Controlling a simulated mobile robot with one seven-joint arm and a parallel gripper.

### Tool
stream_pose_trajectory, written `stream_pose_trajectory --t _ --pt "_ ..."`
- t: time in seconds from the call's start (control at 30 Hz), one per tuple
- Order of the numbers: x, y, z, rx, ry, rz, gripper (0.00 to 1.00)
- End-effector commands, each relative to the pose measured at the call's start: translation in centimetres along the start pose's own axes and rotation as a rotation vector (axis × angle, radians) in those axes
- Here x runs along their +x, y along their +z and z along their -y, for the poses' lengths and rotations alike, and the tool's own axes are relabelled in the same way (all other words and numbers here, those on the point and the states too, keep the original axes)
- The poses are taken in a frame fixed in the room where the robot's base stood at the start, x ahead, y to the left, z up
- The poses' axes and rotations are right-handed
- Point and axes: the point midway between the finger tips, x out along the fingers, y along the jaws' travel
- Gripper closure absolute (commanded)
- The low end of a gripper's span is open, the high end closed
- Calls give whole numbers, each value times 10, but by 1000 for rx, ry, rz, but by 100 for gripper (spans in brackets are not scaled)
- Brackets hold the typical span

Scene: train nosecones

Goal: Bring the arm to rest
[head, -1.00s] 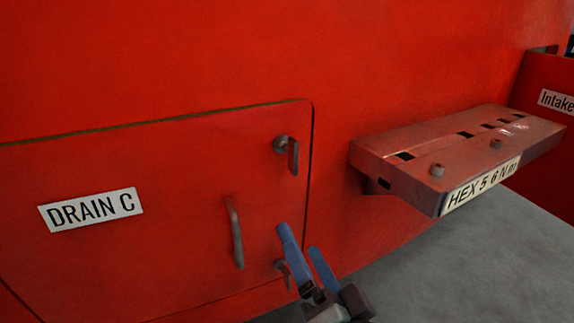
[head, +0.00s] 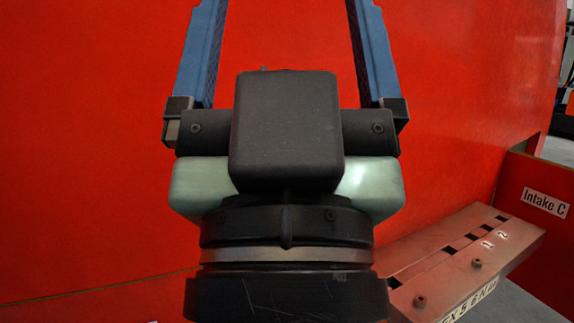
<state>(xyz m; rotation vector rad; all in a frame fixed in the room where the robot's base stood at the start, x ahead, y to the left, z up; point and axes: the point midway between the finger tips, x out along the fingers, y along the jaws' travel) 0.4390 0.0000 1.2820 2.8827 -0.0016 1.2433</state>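My gripper (head: 285,60) fills the middle of the head view, close to the camera and pointing up. Its two blue fingers stand wide apart. Only red wall shows between them in the part that is visible. The fingertips are cut off by the top edge of the picture. The gripper's dark body and pale green section hide much of the wall behind it.
A red wall (head: 90,140) stands behind. At lower right a reddish shelf (head: 455,255) with slots, bolts and a "HEX 5 6 N" plate juts out. A red box labelled "Intake C" (head: 545,202) stands beyond it. Grey floor shows at bottom right.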

Motion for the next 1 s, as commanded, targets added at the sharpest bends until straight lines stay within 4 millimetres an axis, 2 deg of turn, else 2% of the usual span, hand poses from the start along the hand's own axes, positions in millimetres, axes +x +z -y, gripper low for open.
stream_pose_trajectory --t 0.03,0.6,0.8,1.0 --pt "24 -22 0 0 0 1 10" --pt "148 -139 0 2 -1 2 10" --pt "176 -165 0 2 -2 3 10" --pt "182 -171 0 2 -2 3 10"
